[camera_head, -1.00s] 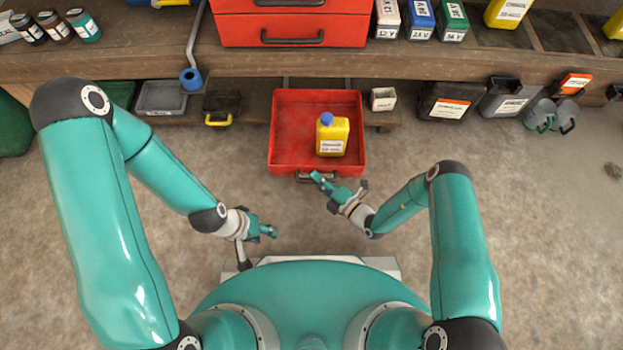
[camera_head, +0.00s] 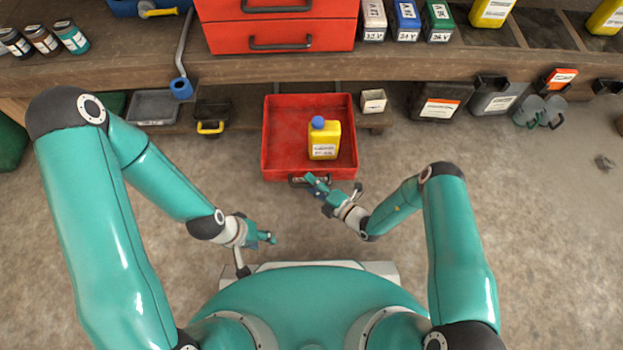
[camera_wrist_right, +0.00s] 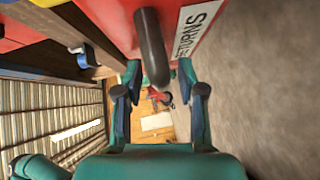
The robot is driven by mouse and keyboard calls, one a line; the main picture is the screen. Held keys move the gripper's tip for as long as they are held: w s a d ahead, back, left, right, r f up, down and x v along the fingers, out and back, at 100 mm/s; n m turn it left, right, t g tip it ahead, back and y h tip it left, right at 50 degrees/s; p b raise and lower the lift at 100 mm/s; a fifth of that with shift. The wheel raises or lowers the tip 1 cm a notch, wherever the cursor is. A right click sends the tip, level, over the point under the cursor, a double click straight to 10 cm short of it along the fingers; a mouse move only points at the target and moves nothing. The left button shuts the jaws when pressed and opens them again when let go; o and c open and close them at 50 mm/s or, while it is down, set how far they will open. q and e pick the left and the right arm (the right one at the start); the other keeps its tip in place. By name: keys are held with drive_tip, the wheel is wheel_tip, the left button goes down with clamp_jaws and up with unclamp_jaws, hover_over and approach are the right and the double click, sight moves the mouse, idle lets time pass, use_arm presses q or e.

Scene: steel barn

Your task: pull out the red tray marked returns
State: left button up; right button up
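The red tray (camera_head: 270,140) is slid out from under the bench over the floor, and a yellow bottle with a blue cap (camera_head: 324,138) stands in it. Its dark handle (camera_wrist_right: 151,48) and a white label reading RETURNS (camera_wrist_right: 190,28) show in the right wrist view. My right gripper (camera_head: 334,184) is at the tray's front, by the handle. In the right wrist view its fingers (camera_wrist_right: 158,78) are spread apart, with the handle's end between them; contact is unclear. My left gripper (camera_head: 268,237) hangs away from the tray, and its finger gap is hard to see.
The wooden bench (camera_head: 400,68) runs above, with a red drawer unit (camera_head: 280,35) on it. A small white box (camera_head: 373,101) stands right of the tray, and a black bin with a yellow handle (camera_head: 212,112) stands left. The floor in front is clear.

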drive_tip(key=o, duration=0.6)
drive_tip(key=r, duration=0.9)
drive_tip(key=shift+w, duration=0.25)
drive_tip(key=shift+o, duration=0.2)
drive_tip(key=shift+r, duration=0.55)
drive_tip(key=s+f+g, duration=0.2)
drive_tip(key=f, duration=0.1)
drive_tip(key=s+a+f+n+g, duration=0.1)
drive_tip(key=f, duration=0.1)
drive_tip(key=shift+s+h, duration=0.1)
drive_tip(key=shift+h, duration=0.2)
drive_tip(key=shift+r, duration=0.1)
drive_tip(key=c, duration=0.4)
drive_tip(key=shift+s+d, duration=0.1)
drive_tip(key=shift+c, duration=1.2)
drive_tip(key=s+d+r+p, duration=0.2)
drive_tip(key=s+d+p, duration=0.1)
drive_tip(key=s+d, duration=1)
drive_tip(key=shift+s+d, duration=0.25)
drive_tip(key=shift+d, duration=0.1)
